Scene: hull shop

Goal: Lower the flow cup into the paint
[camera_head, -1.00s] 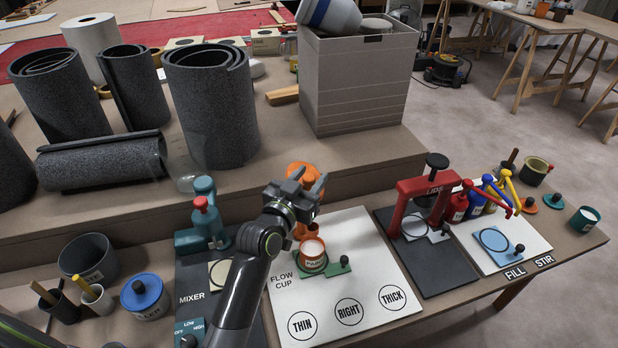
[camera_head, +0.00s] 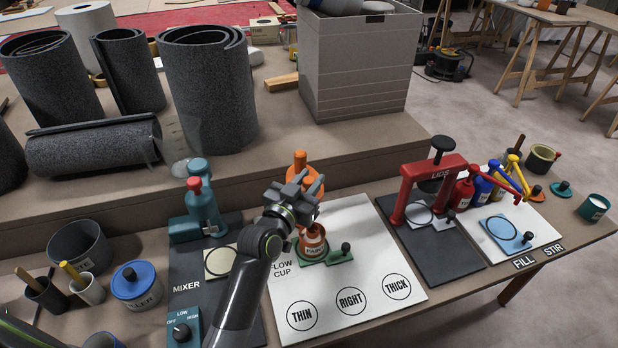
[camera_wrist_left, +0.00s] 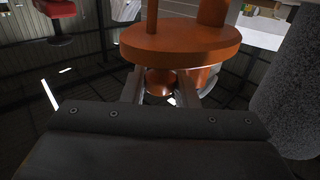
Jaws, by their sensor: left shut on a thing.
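My left gripper (camera_head: 306,187) is above the white board and shut on the orange flow cup (camera_head: 312,238), whose lower part hangs below the fingers. In the left wrist view, a piece of orange (camera_wrist_left: 160,83) shows between the fingers, with a broad orange disc (camera_wrist_left: 180,42) close by. The orange paint can (camera_head: 316,252) stands on a green base on the board, directly under the gripper. The cup covers the can's opening, so I cannot tell how deep the cup sits. My right gripper is not in view.
The teal mixer (camera_head: 203,215) stands close on the left. The red lid press (camera_head: 430,178) stands on the right. An orange knobbed shape (camera_head: 300,160) shows behind my gripper. Grey rolls (camera_head: 210,95) and a grey bin (camera_head: 353,70) stand behind. The board's front (camera_head: 330,333) is clear.

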